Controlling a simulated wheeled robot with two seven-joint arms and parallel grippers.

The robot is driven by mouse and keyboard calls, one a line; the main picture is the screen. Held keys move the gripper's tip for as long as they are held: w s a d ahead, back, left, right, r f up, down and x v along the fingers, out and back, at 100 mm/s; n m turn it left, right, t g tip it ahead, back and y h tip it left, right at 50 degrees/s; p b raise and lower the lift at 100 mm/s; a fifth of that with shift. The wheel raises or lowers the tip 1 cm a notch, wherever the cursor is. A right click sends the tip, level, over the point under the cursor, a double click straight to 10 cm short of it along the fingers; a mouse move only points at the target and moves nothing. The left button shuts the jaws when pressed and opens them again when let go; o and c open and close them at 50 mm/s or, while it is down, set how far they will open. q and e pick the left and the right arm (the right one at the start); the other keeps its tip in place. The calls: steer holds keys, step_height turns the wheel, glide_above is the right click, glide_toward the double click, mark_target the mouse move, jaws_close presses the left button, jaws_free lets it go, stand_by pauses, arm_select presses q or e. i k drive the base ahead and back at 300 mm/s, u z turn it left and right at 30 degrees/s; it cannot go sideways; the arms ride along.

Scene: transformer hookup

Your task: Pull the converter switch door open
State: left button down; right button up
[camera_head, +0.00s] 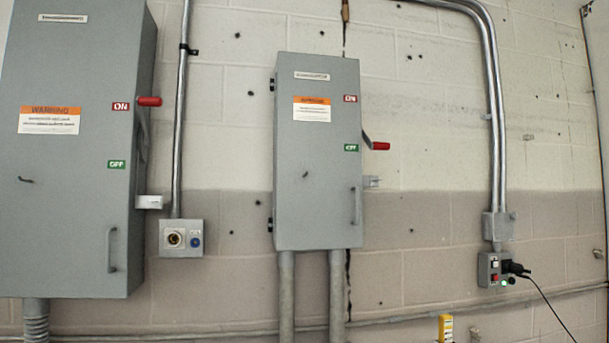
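Two grey switch boxes hang on the wall, and their name labels are too small to read, so I cannot tell which is the converter switch. The middle box (315,170) has its door shut. Its door handle (356,206) is a vertical bar at the lower right. Its red-tipped lever (380,146) sticks out on the right side, beside the green OFF label (351,148). The larger left box (65,220) is also shut, with a door handle (112,250) at its lower right. Its red lever (149,101) is level with the ON label (121,106). Neither gripper is in view.
A small socket box (181,238) sits between the switch boxes. At the right, a control box (494,270) has a black plug (515,267) and a hanging cable. Metal conduits run along the wall. A yellow object (446,328) shows at the bottom edge.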

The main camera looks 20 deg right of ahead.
mark_target(318, 192)
steer(key=u, duration=0.4)
steer(key=k, duration=0.3)
steer(key=z, duration=1.4)
steer(key=i, duration=0.85)
steer(key=u, duration=0.25)
